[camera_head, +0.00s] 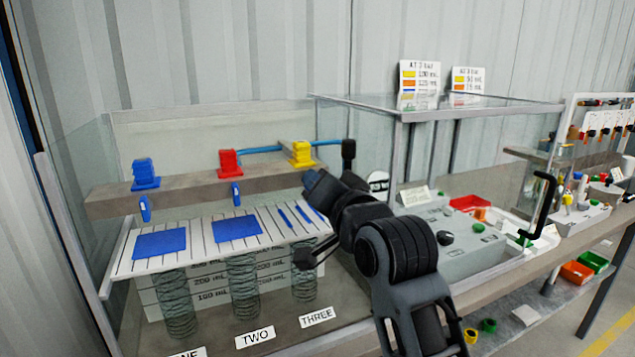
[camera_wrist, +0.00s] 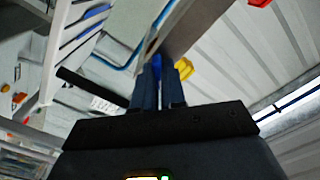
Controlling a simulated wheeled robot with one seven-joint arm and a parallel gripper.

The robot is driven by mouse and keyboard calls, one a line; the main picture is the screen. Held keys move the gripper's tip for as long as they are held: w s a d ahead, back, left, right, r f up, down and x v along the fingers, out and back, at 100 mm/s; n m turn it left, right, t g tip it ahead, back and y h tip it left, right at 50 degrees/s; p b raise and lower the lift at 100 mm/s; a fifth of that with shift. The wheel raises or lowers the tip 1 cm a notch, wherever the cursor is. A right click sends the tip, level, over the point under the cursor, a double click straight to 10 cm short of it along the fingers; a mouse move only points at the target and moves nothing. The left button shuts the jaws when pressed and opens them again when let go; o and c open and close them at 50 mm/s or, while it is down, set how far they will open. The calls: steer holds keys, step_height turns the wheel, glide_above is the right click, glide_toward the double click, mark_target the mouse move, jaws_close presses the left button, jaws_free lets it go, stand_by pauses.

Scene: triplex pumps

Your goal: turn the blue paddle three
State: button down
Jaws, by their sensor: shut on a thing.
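My gripper (camera_head: 313,183) is raised at the shelf front, just below the yellow block (camera_head: 302,153). In the wrist view my gripper (camera_wrist: 158,84) is shut on a small blue piece, the blue paddle (camera_wrist: 157,62), which shows between the fingertips. In the head view this paddle is hidden behind my gripper. Its column stands above the label THREE (camera_head: 317,317). Two other blue paddles hang from the shelf, one under the blue block (camera_head: 145,174) and one under the red block (camera_head: 228,163). How far the held paddle is turned cannot be told.
A white slatted rack (camera_head: 200,262) with blue pads lies below the shelf (camera_head: 205,192), over coiled clear tubes (camera_head: 245,285). A glass-topped frame (camera_head: 440,108) and a grey control box (camera_head: 465,245) stand to the right. Clear panels enclose the left side.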

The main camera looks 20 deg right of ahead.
steer(key=shift+f+m, duration=0.15)
steer(key=shift+m, duration=4.65)
steer(key=shift+d, duration=0.1)
steer(key=c, duration=1.2)
jaws_free()
steer(key=s+b, duration=0.2)
steer(key=s, duration=0.5)
steer(key=shift+s, duration=0.4)
